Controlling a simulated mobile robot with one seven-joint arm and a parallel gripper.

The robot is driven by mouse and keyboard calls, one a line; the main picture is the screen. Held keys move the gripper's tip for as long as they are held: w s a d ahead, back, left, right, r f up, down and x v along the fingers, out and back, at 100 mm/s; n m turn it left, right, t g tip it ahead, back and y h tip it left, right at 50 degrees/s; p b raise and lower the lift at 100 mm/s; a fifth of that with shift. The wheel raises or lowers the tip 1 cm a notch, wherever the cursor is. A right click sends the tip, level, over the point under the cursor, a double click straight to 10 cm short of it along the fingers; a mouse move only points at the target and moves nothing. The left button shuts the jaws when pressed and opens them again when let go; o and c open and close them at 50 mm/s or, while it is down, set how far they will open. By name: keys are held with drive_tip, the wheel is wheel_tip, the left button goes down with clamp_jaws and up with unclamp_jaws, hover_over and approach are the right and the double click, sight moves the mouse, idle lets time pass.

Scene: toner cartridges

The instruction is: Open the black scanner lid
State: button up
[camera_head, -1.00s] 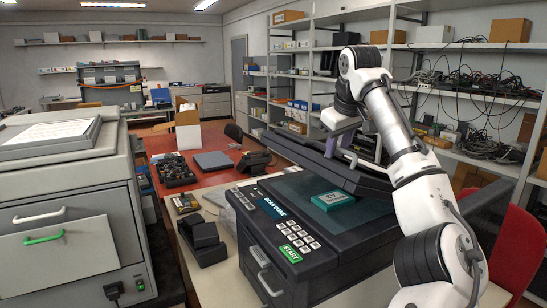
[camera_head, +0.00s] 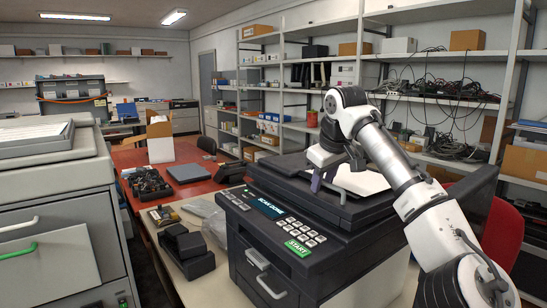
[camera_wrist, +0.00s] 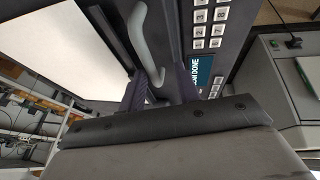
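The black scanner (camera_head: 300,262) stands at the centre, with its dark lid (camera_head: 287,178) lying down over the glass. A pale panel (camera_head: 362,181) lies on top of the lid. A grey bar handle (camera_wrist: 146,42) stands at the lid's front edge; it also shows in the head view (camera_head: 341,193). My gripper (camera_wrist: 158,90) is over this edge, its two dark purple fingers apart. The handle's near end lies between the fingers in the wrist view, with gaps visible beside it. The scanner glass is hidden.
The scanner's display (camera_head: 270,211) reads "SCAN DONE", beside a keypad and a green START key (camera_head: 297,248). Black blocks (camera_head: 186,250) lie on the table to the left. A grey cabinet (camera_head: 50,220) stands at far left, a red chair (camera_head: 500,237) at right.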

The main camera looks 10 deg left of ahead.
drive_tip(key=v, duration=1.3)
drive_tip(key=w+a+f+n+t+y, duration=0.1)
drive_tip(key=w+a+f, duration=0.1)
drive_tip(key=a, duration=0.4)
drive_tip(key=w+a+f+t, duration=0.1)
drive_tip(key=w+a+f, duration=0.2)
drive_tip(key=a, duration=0.3)
drive_tip(key=shift+w+n+t+y+b, duration=0.2)
drive_tip(key=shift+n+t+y+b, duration=0.1)
drive_tip(key=shift+n+y+b, duration=0.15)
